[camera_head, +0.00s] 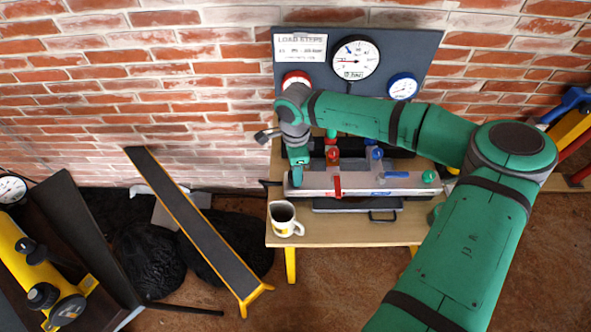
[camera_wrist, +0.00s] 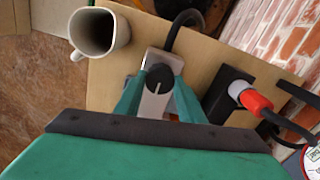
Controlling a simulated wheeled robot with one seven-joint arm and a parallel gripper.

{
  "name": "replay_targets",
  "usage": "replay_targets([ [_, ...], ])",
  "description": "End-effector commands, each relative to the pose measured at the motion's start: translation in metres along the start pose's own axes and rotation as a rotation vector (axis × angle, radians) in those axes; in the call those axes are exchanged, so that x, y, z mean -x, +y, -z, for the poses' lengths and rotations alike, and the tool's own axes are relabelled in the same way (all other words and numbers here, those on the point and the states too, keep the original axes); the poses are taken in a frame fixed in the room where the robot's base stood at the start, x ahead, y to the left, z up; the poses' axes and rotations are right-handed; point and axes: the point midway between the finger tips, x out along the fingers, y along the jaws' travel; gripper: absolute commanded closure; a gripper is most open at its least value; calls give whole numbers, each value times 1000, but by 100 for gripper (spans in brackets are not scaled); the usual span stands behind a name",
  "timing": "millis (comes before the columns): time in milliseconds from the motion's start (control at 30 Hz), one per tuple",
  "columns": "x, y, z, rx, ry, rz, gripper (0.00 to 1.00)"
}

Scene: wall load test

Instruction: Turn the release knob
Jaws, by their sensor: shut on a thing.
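The release knob (camera_wrist: 158,77) is a round black knob with a pale pointer line. In the wrist view it sits at the end of a silver panel, which shows in the head view as a long metal bench unit (camera_head: 358,184). My gripper (camera_wrist: 160,88) has one green finger on each side of the knob and is shut on it. In the head view my gripper (camera_head: 297,168) points down at the left end of the unit and hides the knob. The pointer line runs toward the lower right in the wrist view.
A mug (camera_head: 283,217) stands on the wooden table (camera_head: 340,233), close to my gripper; it also shows in the wrist view (camera_wrist: 95,32). A gauge board (camera_head: 440,50) stands behind. Red (camera_head: 333,154), blue (camera_head: 377,153) and green (camera_head: 429,176) knobs lie to the right.

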Motion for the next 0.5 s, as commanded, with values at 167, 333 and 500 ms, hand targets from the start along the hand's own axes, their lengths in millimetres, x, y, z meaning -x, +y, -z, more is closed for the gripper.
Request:
replay_targets([
  [167,1,-1,-1,3,-2,3,87],
  [333,1,-1,-1,2,-1,3,48],
  [500,1,0,-1,1,0,2,46],
])
